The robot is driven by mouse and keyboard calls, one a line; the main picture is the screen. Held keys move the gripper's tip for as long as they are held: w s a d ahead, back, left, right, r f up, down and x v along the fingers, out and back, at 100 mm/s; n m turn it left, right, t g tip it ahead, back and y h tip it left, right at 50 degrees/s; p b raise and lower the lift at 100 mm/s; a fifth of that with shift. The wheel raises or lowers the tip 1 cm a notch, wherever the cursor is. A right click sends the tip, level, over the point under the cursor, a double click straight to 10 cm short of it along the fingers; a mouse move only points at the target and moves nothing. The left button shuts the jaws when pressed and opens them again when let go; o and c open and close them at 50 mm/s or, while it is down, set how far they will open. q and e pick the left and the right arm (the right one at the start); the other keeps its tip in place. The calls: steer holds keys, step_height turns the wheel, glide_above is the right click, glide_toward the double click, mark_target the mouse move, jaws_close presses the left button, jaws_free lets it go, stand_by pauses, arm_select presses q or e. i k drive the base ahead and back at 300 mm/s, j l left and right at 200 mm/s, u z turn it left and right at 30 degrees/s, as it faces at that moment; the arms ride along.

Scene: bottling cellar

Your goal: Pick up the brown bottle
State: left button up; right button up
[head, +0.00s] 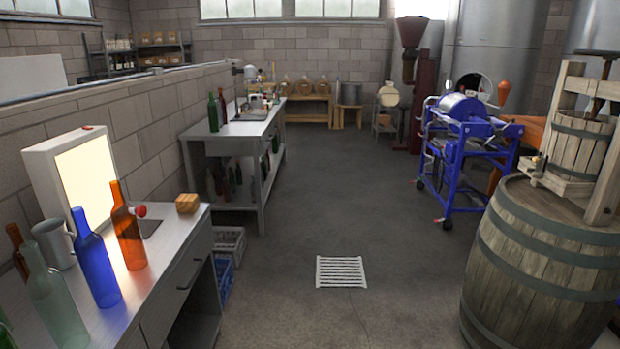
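An amber-brown bottle (129,238) stands upright on the metal counter (185,240) at the left, in front of a lit white panel. A second, darker brown bottle (16,240) stands at the far left edge, partly hidden behind a pale green clear bottle (55,305). I cannot tell which of the two is the task's bottle. A blue bottle (95,262) stands just left of the amber-brown one. Neither of my grippers is in view.
A grey metal jug (53,243) and a small wooden block (187,203) are also on the counter. The lit panel (88,180) stands behind the bottles. A large barrel (535,265) is at the right. The floor between, with a white grate (341,272), is clear.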

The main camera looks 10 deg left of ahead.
mark_target(220, 97)
steer(key=i+u, duration=0.2)
steer(key=i, duration=3.75)
steer(key=i+l+u, duration=0.1)
steer(key=i+u, duration=0.15)
steer(key=i, duration=0.25)
steer(key=i+l+u, duration=0.25)
steer(key=i, duration=0.2)
steer(key=i+l+u, duration=0.25)
steer(key=i, duration=0.25)
steer(key=i+l+u, duration=0.3)
steer(key=i, duration=0.15)
